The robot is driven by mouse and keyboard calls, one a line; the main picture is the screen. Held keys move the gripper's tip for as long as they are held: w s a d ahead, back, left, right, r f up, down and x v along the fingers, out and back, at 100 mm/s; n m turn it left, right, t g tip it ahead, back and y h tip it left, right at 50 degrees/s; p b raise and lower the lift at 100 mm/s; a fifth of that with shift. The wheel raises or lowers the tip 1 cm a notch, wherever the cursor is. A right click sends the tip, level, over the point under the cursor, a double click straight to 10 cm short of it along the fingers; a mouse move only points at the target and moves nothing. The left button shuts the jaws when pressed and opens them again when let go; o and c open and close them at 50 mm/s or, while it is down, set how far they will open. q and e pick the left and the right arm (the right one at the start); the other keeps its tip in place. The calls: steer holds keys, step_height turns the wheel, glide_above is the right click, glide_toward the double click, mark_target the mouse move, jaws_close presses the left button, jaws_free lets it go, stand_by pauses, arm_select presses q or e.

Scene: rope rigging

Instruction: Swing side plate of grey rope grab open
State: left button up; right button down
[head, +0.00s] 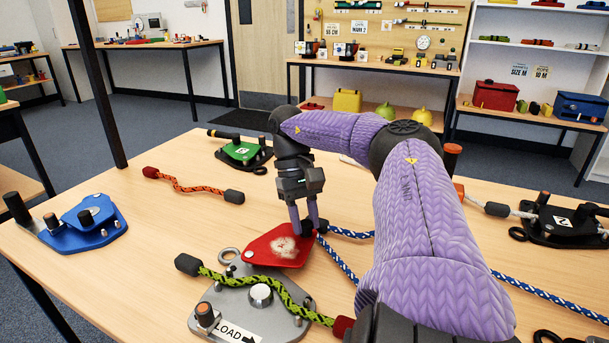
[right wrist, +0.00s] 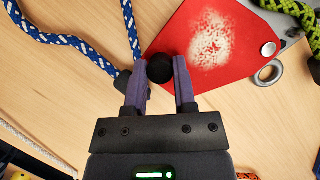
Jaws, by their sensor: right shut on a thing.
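The grey rope grab (head: 232,297) lies on the table at the front, with a LOAD label and a silver post on its exposed face. Its red side plate (head: 275,248), with a worn pale patch, reaches out beyond the far edge of the grey body; it also shows in the right wrist view (right wrist: 212,45). My right gripper (head: 309,222) is shut on the black knob (right wrist: 159,68) at the plate's corner, one finger on each side. A green rope (head: 240,281) runs across the grey body beside the silver post. My left gripper is not in view.
A blue-white rope (head: 341,258) lies close to the right fingers, its dark end beside one finger. A blue device (head: 88,224), green device (head: 243,153), black device (head: 560,226) and orange rope (head: 190,187) lie around. Bare tabletop lies left of the plate.

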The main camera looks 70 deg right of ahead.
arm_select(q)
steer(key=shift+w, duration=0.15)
arm_select(e)
steer(key=shift+c, duration=2.1)
jaws_free()
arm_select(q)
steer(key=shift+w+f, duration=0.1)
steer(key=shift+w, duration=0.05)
